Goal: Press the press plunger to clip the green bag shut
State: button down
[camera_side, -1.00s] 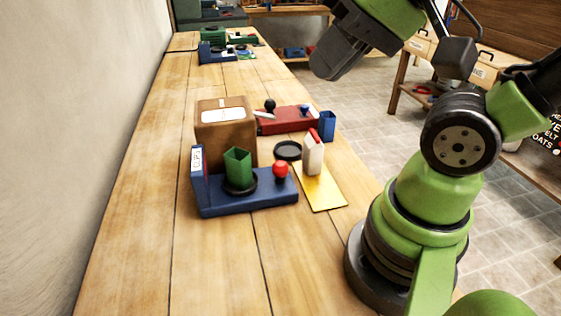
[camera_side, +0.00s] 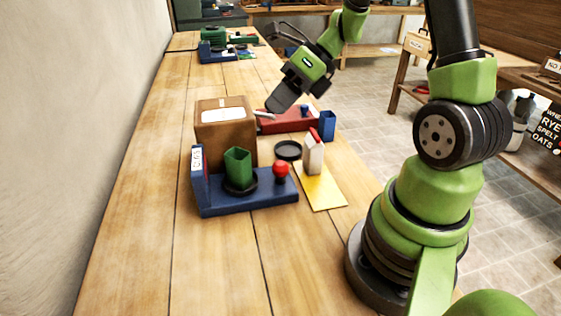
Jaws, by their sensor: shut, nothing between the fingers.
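The green bag (camera_side: 238,166) stands upright on a black disc on the blue clip press (camera_side: 250,204), whose upright panel carries a label that looks like "CLIPS". A red ball knob (camera_side: 281,169), which looks like the press plunger, stands up at the right end of the blue base. My gripper (camera_side: 276,106) is shut and empty. It points down over the red device behind the press, beyond the red knob and apart from it. Its fingers hide the black knob on that device.
A brown box (camera_side: 226,130) stands behind the green bag. The red device (camera_side: 300,122) and a blue cup (camera_side: 327,126) are at the back. A white bag with a red top (camera_side: 313,153) stands on a yellow mat (camera_side: 322,188), near a black dish (camera_side: 288,150). The front bench is clear.

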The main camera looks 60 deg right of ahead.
aim_at(281, 161)
jog(key=shift+d+f+m, duration=0.3)
jog(key=shift+m, duration=0.2)
jog(key=shift+f, duration=4.4)
jog(key=shift+f, duration=0.4)
jog(key=shift+f, duration=0.9)
jog(key=shift+r, duration=1.35)
